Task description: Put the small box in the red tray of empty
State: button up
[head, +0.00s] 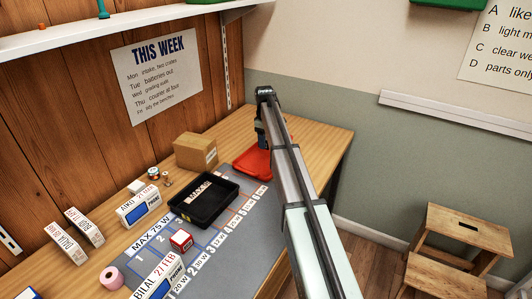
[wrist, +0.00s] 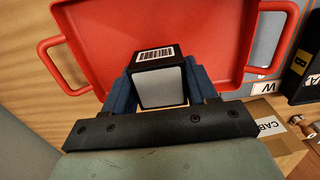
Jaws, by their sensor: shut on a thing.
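My gripper (wrist: 163,84) is shut on a small box (wrist: 163,86), with a blue finger on each side of it. The box has a pale grey face and dark edges, and a white barcode label on its dark side. The red tray (wrist: 225,25), with a loop handle at each end, lies beyond the box in the wrist view. In the head view the red tray (head: 246,168) is at the far end of the bench, partly hidden by my arm. My gripper (head: 261,140) is over or close to it there; the gap cannot be judged.
A black tray (head: 176,206) with a label stands on the grey mat (head: 222,232). A cardboard box (head: 195,151) stands behind, left of the red tray. A red-and-white box (head: 181,241), white labelled cartons (head: 139,207) and a pink roll (head: 111,278) are nearer. A wooden stool (head: 462,232) stands right.

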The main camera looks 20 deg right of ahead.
aim_at(266, 159)
jog(key=shift+f, duration=3.4)
jog(key=shift+f, duration=0.2)
jog(key=o, duration=1.1)
jog(key=shift+r, duration=0.1)
notch_tip(266, 159, up, 12)
jog(key=shift+w+a+r, duration=0.1)
jog(key=shift+w+a, duration=0.05)
